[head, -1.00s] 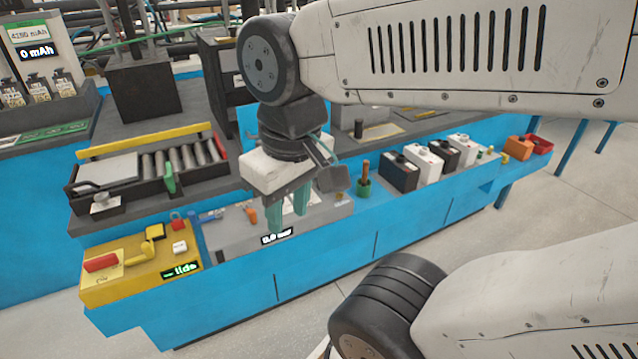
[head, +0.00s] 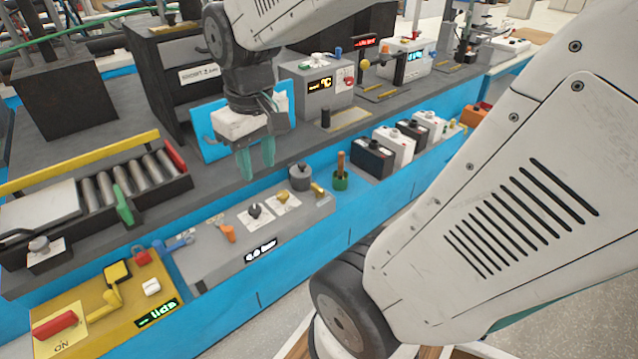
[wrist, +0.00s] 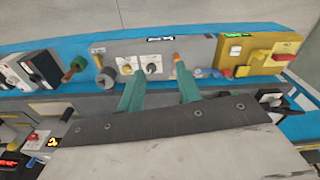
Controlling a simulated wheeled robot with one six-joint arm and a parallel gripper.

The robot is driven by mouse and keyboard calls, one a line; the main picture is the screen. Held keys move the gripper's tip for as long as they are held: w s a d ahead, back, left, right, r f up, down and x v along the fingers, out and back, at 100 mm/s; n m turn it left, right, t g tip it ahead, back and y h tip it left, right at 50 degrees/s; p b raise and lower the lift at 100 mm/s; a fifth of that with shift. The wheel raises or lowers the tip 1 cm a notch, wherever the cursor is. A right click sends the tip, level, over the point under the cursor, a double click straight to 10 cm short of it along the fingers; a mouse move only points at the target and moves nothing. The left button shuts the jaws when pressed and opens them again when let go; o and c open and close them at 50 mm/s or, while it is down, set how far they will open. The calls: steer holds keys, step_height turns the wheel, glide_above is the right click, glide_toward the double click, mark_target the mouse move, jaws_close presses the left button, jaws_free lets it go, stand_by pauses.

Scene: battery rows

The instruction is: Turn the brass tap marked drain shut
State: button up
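A grey panel (head: 200,265) with a small lit display is set into the blue bench. On it a small brass tap (head: 282,198) sits on a white plate beside a black knob (head: 255,210). In the wrist view the brass tap (wrist: 127,69) and black knob (wrist: 152,68) lie beyond the fingers. A second brass fitting (head: 318,190) is at the panel's right end. The lettering is too small to read, so I cannot tell which is marked drain. My gripper (head: 256,172) is open and empty, its teal fingers pointing down above the bench, apart from the panel. It also shows in the wrist view (wrist: 159,76).
An orange-handled valve (head: 228,233) and a grey round knob (head: 300,177) share the panel. A yellow box (head: 100,315) with a red lever stands left. A green pot with a brown handle (head: 341,172) and several battery blocks (head: 372,158) stand right. A roller tray (head: 100,190) lies behind left.

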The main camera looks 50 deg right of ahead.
steer(key=w+d+f, duration=0.4)
steer(key=d+f, duration=0.1)
steer(key=d, duration=0.3)
steer(key=m+g, duration=0.1)
steer(key=m, duration=0.1)
glide_above(317, 187)
step_height(317, 187, down, 12)
steer(key=shift+a+r, duration=0.1)
steer(key=shift+r, duration=0.05)
step_height(317, 187, down, 7)
steer(key=shift+s+r, duration=0.1)
steer(key=shift+f, duration=0.65)
jaws_close()
